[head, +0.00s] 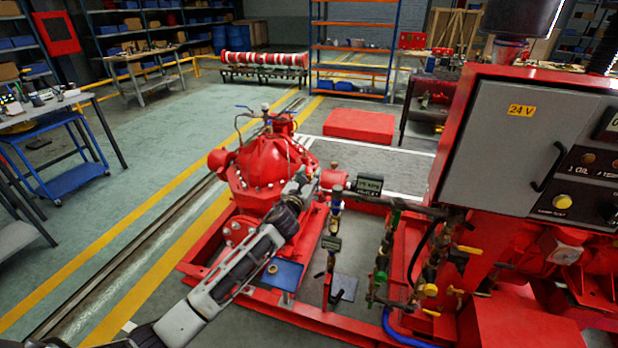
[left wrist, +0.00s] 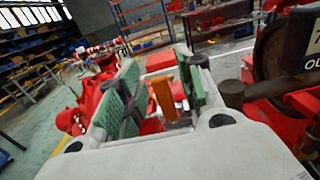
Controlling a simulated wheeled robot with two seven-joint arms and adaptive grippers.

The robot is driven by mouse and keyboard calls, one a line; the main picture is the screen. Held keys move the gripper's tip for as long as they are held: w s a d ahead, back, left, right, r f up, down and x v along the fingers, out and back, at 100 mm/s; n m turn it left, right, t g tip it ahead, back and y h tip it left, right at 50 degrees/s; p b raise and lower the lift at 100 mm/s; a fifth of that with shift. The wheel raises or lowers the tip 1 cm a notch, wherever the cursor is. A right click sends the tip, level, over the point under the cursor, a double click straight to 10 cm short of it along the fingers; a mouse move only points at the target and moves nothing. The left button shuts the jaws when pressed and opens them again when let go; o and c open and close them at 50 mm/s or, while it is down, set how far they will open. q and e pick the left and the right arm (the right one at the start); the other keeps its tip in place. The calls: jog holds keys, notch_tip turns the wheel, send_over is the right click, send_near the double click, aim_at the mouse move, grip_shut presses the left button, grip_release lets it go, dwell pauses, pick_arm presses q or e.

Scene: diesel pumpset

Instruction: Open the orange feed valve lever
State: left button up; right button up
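An orange lever (left wrist: 163,98) stands upright between the two green-padded fingers of my left gripper (left wrist: 157,75) in the left wrist view. The fingers are spread, one on each side of it, with what looks like a gap to either side; I cannot tell whether a pad touches it. In the head view my left gripper (head: 308,181) reaches in beside the red pump (head: 268,160), near the pipework under a dark label plate. The orange lever cannot be made out there. My right gripper is not in view.
A dark label plate (head: 369,186) and pipework stand close right of the left gripper. Several yellow-handled valves (head: 469,249) and a grey control panel (head: 510,130) are further right. A red box (head: 358,126) lies on the floor behind. Open floor lies left of the pump.

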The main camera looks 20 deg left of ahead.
pick_arm(q)
jog(key=shift+c, duration=0.2)
jog(key=c, duration=0.4)
grip_shut()
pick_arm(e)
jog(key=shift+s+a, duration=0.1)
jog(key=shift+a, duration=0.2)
